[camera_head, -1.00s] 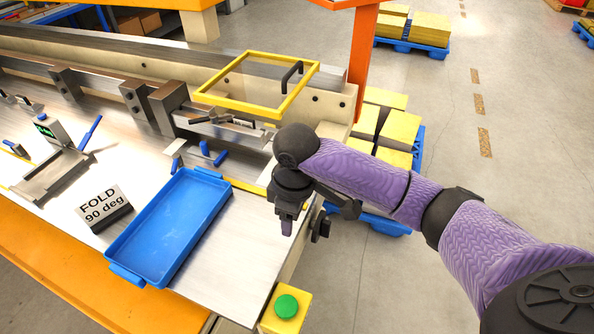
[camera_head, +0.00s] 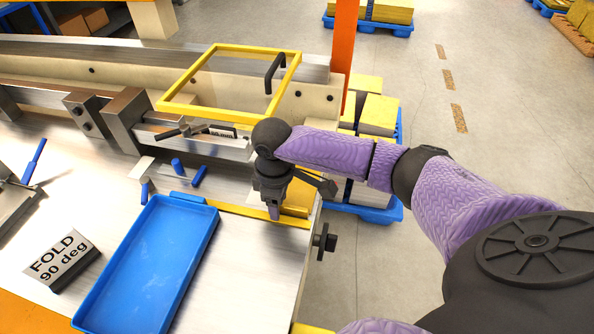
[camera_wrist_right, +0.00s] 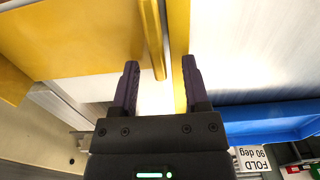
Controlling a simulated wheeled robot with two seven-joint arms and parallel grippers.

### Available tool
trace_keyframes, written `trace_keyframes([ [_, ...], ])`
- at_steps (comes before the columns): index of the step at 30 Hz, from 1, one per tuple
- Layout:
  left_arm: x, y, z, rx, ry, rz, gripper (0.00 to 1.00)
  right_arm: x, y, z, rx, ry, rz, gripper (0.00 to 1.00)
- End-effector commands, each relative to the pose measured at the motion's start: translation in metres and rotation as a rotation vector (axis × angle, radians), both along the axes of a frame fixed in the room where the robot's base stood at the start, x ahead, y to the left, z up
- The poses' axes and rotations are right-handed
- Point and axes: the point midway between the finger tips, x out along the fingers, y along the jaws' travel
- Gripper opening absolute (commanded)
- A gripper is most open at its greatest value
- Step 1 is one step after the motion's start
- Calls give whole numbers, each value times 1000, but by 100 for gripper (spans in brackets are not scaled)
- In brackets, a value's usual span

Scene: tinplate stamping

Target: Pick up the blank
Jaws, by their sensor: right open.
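A gold-yellow sheet (camera_head: 296,199), which looks like the blank, lies at the right end of the bench, partly hidden by my right gripper. In the right wrist view a broad yellow sheet (camera_wrist_right: 85,40) fills the upper left, with a narrow raised yellow edge (camera_wrist_right: 152,40) beside it. My right gripper (camera_head: 275,212) points down close to the sheet, at its left side. In the right wrist view its fingers (camera_wrist_right: 162,88) are apart, with nothing held between them. I cannot tell whether they touch the sheet. My left gripper is out of view.
A blue tray (camera_head: 208,222) lies left of my right gripper, with a FOLD 90 deg sign (camera_head: 62,260) beyond it. Blue pins (camera_head: 198,175) and a clamp bar (camera_head: 185,140) stand behind. A yellow-framed guard (camera_head: 225,108) rises above. A black knob (camera_head: 325,240) is on the bench end.

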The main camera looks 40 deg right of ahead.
Motion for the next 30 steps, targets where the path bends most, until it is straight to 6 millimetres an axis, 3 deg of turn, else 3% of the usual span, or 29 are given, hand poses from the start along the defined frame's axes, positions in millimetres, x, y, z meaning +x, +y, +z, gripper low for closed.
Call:
trace_keyframes([
  [5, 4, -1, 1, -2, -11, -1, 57, 0, 0, 0, 0, -1, 0, 59],
  [6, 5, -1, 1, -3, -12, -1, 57, 0, 0, 0, 0, -1, 0, 55],
  [14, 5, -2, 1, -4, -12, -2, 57, 0, 0, 0, 0, -1, 0, 0],
  [26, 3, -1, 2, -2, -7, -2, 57, 1, 0, 2, 1, -2, 0, 0],
  [30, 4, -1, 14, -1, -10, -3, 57, 1, 0, 33, 1, -9, 1, 0],
])
